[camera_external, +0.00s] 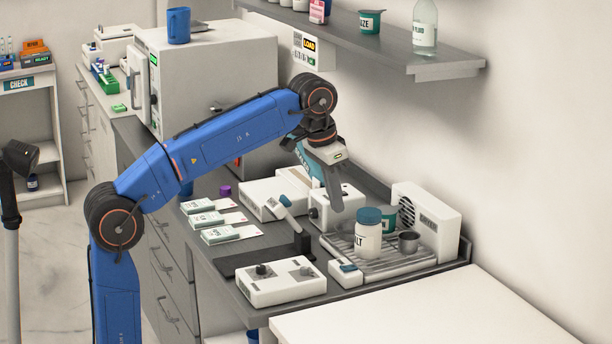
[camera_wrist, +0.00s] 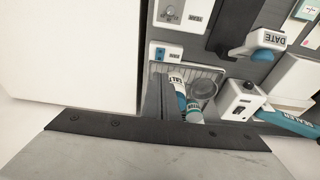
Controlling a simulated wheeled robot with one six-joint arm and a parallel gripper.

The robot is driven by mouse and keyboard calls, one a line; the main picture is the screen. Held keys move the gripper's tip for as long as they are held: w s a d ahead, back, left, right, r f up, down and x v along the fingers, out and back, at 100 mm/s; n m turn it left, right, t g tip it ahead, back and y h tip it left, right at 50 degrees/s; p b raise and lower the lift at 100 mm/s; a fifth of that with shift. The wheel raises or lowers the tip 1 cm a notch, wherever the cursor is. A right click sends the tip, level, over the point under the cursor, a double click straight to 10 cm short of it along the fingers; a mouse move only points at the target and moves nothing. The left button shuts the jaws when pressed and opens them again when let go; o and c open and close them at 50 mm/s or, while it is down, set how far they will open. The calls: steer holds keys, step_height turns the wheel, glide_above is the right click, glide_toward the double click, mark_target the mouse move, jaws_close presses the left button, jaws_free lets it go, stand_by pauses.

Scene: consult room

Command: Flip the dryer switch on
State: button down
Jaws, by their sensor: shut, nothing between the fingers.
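A white box with a round grille (camera_external: 427,222), which looks like the dryer, stands at the back right of the counter beside the wire drying tray (camera_external: 398,266). Its label is too small to read, and I cannot make out a switch on it. A small white unit with a blue patch (camera_external: 345,272) sits at the tray's front corner; it also shows in the wrist view (camera_wrist: 172,47). A grey gripper part covers the lower wrist view.
A white box with knobs (camera_external: 282,284) is in front. A shelf (camera_external: 400,45) overhangs behind. The white table (camera_external: 440,315) is clear.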

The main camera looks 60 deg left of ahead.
steer(key=shift+f, duration=0.45)
glide_above(349, 266)
steer(key=s, duration=0.2)
steer(key=s+x, duration=0.1)
steer(key=x, duration=0.7)
steer(key=s+x, duration=0.1)
steer(key=x, duration=0.3)
steer(key=shift+s+d+f, duration=0.15)
steer(key=shift+s+f, duration=0.2)
steer(key=shift+s, duration=0.05)
steer(key=shift+f, duration=0.65)
steer(key=shift+s, duration=0.1)
steer(key=shift+s+f, duration=0.1)
steer(key=shift+f, duration=0.2)
steer(key=shift+w+r, duration=0.35)
steer(key=shift+w, duration=0.4)
